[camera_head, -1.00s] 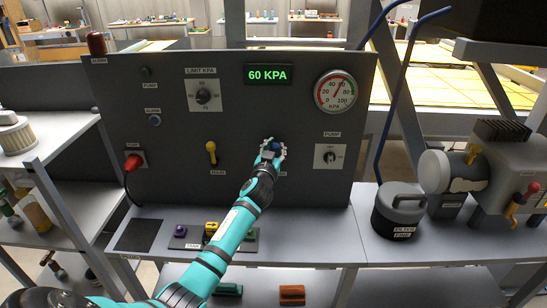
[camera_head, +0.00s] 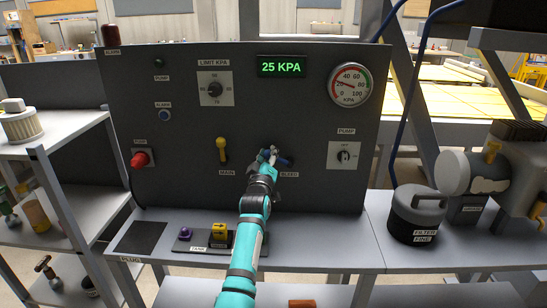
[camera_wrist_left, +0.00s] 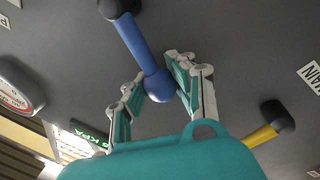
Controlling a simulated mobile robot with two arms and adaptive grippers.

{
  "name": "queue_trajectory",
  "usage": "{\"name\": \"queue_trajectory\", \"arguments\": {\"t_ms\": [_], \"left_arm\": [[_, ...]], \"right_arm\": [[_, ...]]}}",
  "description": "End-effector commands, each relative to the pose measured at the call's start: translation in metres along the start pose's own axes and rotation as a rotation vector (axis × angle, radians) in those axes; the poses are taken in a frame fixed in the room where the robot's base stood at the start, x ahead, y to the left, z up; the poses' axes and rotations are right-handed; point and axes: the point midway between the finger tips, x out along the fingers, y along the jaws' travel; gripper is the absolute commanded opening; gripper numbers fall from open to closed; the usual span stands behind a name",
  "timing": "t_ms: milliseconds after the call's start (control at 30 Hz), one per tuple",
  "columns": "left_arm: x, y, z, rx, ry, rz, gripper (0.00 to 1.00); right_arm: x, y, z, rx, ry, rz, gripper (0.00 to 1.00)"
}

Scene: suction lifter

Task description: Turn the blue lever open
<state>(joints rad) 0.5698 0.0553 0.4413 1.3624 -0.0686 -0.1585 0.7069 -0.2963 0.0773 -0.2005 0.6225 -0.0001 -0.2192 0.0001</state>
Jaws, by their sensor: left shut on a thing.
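The blue lever (camera_head: 282,158) sits on the dark panel above the BLEED label. It is mostly hidden by my gripper in the head view. In the left wrist view the blue lever (camera_wrist_left: 139,48) runs from its dark pivot at the top to a rounded end between my fingers. My left gripper (camera_head: 267,155) is shut on this end; it also shows in the left wrist view (camera_wrist_left: 153,88), with a finger on either side. The lever is tilted, not square to the panel. My right gripper is out of view.
The yellow MAIN lever (camera_head: 222,149) is just left of my gripper. The green display (camera_head: 282,67) reads 25 KPA, beside a round gauge (camera_head: 349,85). A filter canister (camera_head: 417,212) stands on the bench.

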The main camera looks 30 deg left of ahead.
Motion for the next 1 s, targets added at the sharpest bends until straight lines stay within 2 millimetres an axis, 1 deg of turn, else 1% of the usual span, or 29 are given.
{"name": "queue_trajectory", "arguments": {"t_ms": [33,300,500,700,1000], "left_arm": [[-0.003,-0.009,0.009,-0.045,-0.003,-0.011,0.0],[-0.006,-0.025,0.015,-0.277,0.043,-0.021,0.0],[-0.008,-0.033,0.02,-0.406,0.069,-0.026,0.0],[-0.009,-0.038,0.023,-0.49,0.087,-0.029,0.0],[-0.01,-0.04,0.025,-0.542,0.096,-0.031,0.0]], "right_arm": [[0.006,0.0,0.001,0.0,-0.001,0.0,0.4],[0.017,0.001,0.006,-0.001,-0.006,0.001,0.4],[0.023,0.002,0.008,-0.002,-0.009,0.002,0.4],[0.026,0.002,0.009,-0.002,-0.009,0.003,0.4],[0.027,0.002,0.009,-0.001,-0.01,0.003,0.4]]}}
